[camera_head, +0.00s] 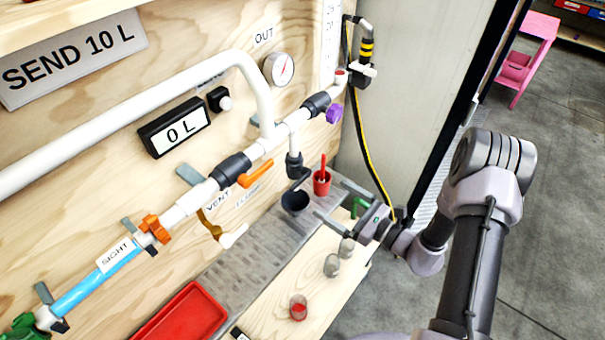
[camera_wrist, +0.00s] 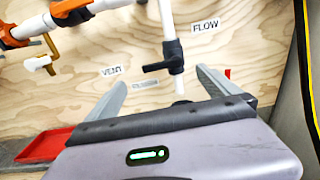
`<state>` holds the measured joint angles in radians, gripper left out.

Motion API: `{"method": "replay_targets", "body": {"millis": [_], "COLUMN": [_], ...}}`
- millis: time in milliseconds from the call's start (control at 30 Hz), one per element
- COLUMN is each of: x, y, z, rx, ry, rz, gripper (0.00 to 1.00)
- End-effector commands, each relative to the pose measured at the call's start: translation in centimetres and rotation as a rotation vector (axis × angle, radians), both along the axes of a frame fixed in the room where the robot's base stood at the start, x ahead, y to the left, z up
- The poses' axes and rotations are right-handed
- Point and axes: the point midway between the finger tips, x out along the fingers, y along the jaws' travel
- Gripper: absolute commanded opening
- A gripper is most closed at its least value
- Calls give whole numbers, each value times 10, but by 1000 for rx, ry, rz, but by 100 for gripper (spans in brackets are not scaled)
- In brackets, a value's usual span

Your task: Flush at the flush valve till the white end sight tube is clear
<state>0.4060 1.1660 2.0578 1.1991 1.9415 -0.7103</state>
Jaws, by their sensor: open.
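The down pipe carries a black valve with a black lever (camera_wrist: 165,62), pointing left across the pipe in the wrist view. In the head view this valve (camera_head: 294,165) hangs above a black cup (camera_head: 295,202). My gripper (camera_head: 329,197) is open and empty, right of that cup. In the wrist view its fingers (camera_wrist: 160,78) spread either side of the pipe's lower end, apart from the lever. The tube labelled SIGHT (camera_head: 93,283) at lower left looks blue. I cannot tell which end is its white end.
An orange-handled valve (camera_head: 256,175) and purple handle (camera_head: 334,113) sit along the white pipe. A yellow-black cable hangs at right. The display (camera_head: 180,127) reads 0 L.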

Motion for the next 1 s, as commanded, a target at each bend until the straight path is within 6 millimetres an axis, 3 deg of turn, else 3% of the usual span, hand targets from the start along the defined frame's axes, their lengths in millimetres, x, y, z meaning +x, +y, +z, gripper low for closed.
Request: {"method": "replay_targets", "body": {"millis": [200, 400, 833, 1000], "x": [39, 65, 75, 75], "y": [54, 86, 98, 98], "z": [-2, -1, 1, 1], "rx": [0, -1, 0, 0], "ry": [-4, -3, 0, 0], "rz": [8, 6, 3, 3], "gripper": [100, 100, 100, 69]}}
